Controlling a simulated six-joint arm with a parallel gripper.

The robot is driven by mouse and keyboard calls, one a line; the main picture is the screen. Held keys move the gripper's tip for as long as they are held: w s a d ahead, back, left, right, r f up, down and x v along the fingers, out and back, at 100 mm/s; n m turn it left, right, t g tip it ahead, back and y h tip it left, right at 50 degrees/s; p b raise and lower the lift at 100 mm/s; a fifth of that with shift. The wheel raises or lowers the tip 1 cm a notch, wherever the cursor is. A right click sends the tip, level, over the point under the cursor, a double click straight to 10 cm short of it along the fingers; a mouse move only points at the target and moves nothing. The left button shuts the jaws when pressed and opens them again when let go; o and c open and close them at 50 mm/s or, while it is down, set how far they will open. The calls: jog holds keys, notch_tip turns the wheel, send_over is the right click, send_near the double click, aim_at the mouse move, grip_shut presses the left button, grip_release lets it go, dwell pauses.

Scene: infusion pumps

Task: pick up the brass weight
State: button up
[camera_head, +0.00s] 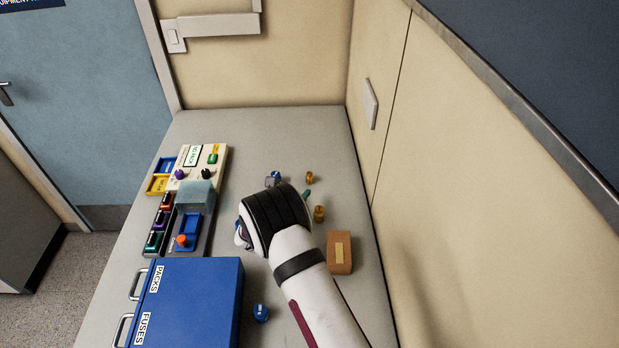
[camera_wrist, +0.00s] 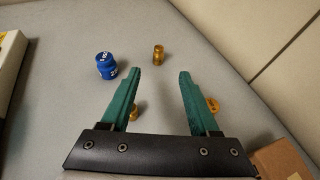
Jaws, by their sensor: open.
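Several small brass-coloured pieces stand on the table; I cannot tell which one is the task's brass weight. One brass piece (camera_wrist: 158,54) stands just beyond the gap between my fingertips; it also shows in the head view (camera_head: 309,177). A second brass piece (camera_wrist: 212,104) is partly behind my right finger and shows beside my gripper in the head view (camera_head: 319,213). A third brass piece (camera_wrist: 133,113) is mostly hidden by my left finger. My gripper (camera_wrist: 160,74) is open, its green fingers apart with nothing held between them.
A blue weight-like piece (camera_wrist: 105,65) stands left of my fingers. A brown box (camera_head: 340,252) sits right of my arm, near the wall. A blue case (camera_head: 190,300) and a panel of switches and knobs (camera_head: 193,160) occupy the left. Another blue piece (camera_head: 261,312) lies near the case.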

aim_at(309, 177)
jog(key=x, duration=1.1)
jog(key=shift+w+a, duration=0.1)
jog(key=shift+w, duration=0.1)
jog(key=shift+r, duration=0.1)
grip_shut()
